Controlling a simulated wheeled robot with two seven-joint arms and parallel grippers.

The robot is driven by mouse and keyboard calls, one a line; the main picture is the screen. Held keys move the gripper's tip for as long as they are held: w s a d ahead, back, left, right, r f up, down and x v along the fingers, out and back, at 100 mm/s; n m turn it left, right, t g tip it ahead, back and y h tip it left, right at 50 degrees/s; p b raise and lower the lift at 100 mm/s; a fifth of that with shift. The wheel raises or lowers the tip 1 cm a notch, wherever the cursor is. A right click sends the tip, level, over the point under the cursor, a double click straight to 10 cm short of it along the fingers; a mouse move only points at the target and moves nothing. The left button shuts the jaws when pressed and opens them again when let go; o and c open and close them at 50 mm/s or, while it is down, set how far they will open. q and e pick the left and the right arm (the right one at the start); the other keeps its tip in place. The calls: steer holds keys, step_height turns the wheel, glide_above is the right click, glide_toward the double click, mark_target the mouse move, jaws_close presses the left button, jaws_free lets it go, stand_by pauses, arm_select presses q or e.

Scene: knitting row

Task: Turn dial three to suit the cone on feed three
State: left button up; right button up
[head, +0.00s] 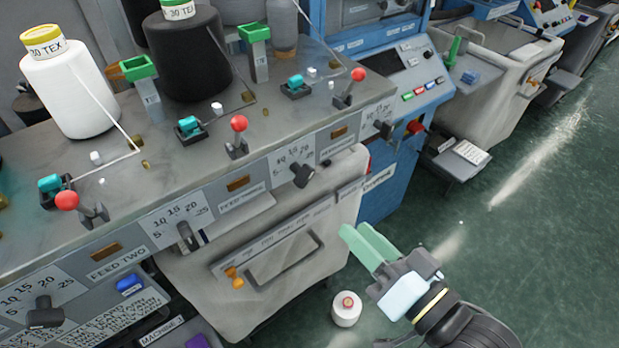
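A label reading FEED THREE (243,200) is on the machine's front. One black dial (187,236) is left of it under a 5-to-25 scale; another dial (302,175) is right of it under a similar scale. I cannot tell which belongs to feed three, nor read their settings exactly. A white cone (75,90) with a yellow-rimmed 30 TEX top and a black cone (187,60) with a green-rimmed 30 TEX top stand above. My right gripper (356,232) has green fingers slightly apart, empty, right of and below the dials. My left gripper is out of view.
Red-knobbed levers (238,123) stick up along the machine's edge. A bin front with a handle (285,258) juts out below the dials. A small white cone (346,309) stands on the green floor. A blue control cabinet (395,170) stands behind; floor at right is open.

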mark_target(307, 181)
steer(key=p+x, duration=0.1)
steer(key=x, duration=1.2)
jaws_close()
